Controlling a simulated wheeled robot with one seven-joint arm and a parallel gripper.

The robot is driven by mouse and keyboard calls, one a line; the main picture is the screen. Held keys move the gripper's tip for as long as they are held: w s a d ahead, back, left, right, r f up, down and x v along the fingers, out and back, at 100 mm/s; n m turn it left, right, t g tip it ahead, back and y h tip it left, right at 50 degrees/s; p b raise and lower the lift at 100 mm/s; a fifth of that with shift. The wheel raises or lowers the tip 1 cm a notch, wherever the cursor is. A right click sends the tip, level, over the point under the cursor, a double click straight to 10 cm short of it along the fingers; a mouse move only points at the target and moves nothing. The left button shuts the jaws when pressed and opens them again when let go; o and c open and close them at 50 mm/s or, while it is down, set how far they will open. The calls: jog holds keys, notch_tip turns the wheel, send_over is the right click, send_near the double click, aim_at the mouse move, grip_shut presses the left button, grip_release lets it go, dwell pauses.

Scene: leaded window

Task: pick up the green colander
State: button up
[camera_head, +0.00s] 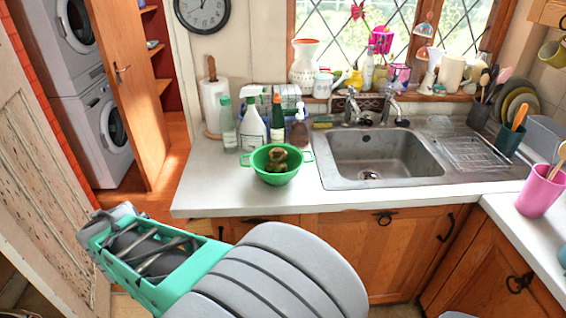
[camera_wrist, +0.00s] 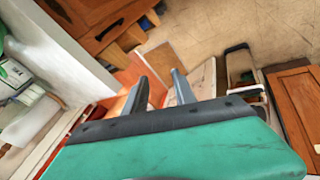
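The green colander (camera_head: 275,178) stands upright on the white counter left of the sink in the head view, close to the counter's front edge. It has a handle on each side and holds a few brownish-green lumps (camera_head: 278,155). My gripper (camera_wrist: 159,80) shows two grey fingers apart, with nothing between them, in the wrist view. In the head view my arm with its teal part is at the lower left, in front of the counter and apart from the colander. I cannot make out the colander clearly in the wrist view.
Several bottles stand close behind the colander, including a white spray bottle (camera_head: 252,128). The steel sink (camera_head: 440,170) is to its right, and a paper towel roll (camera_head: 214,104) stands behind left. The counter (camera_head: 215,178) left of the colander is clear. A wooden door (camera_head: 124,85) stands open further left.

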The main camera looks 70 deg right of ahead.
jog(key=s+d+r+n+g+h+p, duration=0.1)
jog(key=s+d, duration=0.3)
jog(key=d, duration=0.6)
jog(key=s+d+r+n+g+h+p, duration=0.1)
jog(key=s+d+h, duration=0.3)
jog(key=d, duration=0.6)
jog(key=s+d+r+n+g+h+p, duration=0.1)
jog(key=s+d+n+g+h+p, duration=0.1)
jog(key=d, duration=0.8)
jog(key=shift+s+d+r+n+g+h, duration=0.1)
jog(key=shift+s+n+g+h, duration=0.15)
jog(key=shift+s+n+g, duration=0.2)
jog(key=shift+s+d+r+n+g+h, duration=0.1)
jog(key=shift+s+n+g+h, duration=0.2)
jog(key=shift+s, duration=0.25)
jog(key=s+d+n+p, duration=0.1)
jog(key=s+d, duration=0.1)
jog(key=d, duration=0.2)
jog(key=s+d+n+g+h+p, duration=0.1)
jog(key=s+d, duration=0.1)
jog(key=d, duration=0.1)
jog(key=s+d+f+n+p, duration=0.1)
jog(key=s+d, duration=0.2)
jog(key=d, duration=0.1)
jog(key=shift+d+f+g+h, duration=0.1)
jog(key=shift+d+g+h, duration=0.2)
jog(key=shift+g+h, duration=0.05)
jog(key=shift+c, duration=0.3)
grip_shut()
